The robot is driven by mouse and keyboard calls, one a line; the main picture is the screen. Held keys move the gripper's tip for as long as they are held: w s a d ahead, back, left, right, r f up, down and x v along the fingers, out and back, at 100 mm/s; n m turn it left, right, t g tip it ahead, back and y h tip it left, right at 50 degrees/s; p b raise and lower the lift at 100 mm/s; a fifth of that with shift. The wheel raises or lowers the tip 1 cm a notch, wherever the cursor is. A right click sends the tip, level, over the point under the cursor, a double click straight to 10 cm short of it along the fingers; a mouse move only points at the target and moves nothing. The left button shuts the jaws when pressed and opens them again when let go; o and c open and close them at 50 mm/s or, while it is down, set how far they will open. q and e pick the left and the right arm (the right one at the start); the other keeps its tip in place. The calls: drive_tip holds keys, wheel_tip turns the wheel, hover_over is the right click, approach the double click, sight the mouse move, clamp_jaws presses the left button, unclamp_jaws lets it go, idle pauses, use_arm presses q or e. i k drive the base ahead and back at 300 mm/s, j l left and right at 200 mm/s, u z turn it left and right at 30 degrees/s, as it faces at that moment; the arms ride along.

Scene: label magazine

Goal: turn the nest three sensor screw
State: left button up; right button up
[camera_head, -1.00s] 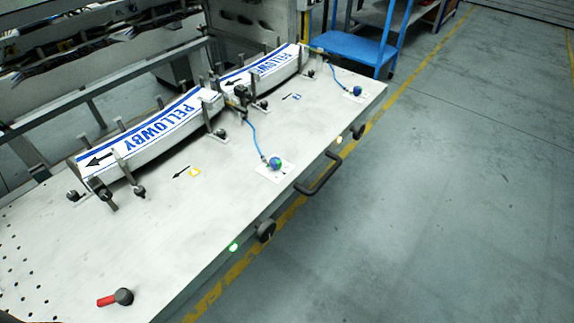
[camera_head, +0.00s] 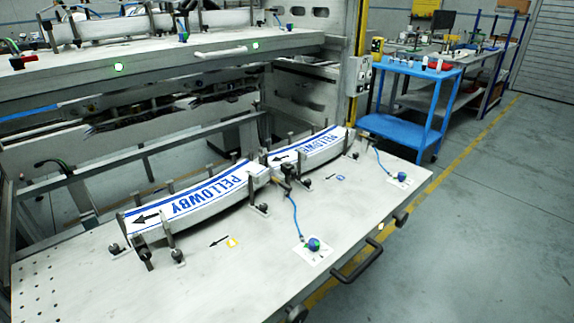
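A near blue and green knob (camera_head: 313,244) sits on a white plate, with a blue cable (camera_head: 295,214) running up to a small dark sensor block (camera_head: 287,172) beside the label stacks. A far blue knob (camera_head: 402,177) on a similar plate has its own blue cable (camera_head: 382,160). I cannot tell which nest is number three, and a sensor screw is too small to make out. A near PELLOWBY label stack (camera_head: 200,193) and a far one (camera_head: 305,152) lie between upright posts. Neither of my grippers is in view.
The pale drawer plate (camera_head: 205,280) has a dark handle (camera_head: 362,262) and knobs on its front edge. An upper shelf (camera_head: 150,72) with a light handle hangs above it. A blue cart (camera_head: 410,100) stands at the back right. The floor at right is clear.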

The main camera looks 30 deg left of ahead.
sight(295, 173)
drive_tip(key=i+l+u, duration=0.1)
drive_tip(key=u, duration=0.35)
drive_tip(key=i+l+u, duration=0.1)
drive_tip(key=l+u, duration=0.2)
drive_tip(key=u, duration=0.15)
drive_tip(key=l+u, duration=0.2)
drive_tip(key=u, duration=0.2)
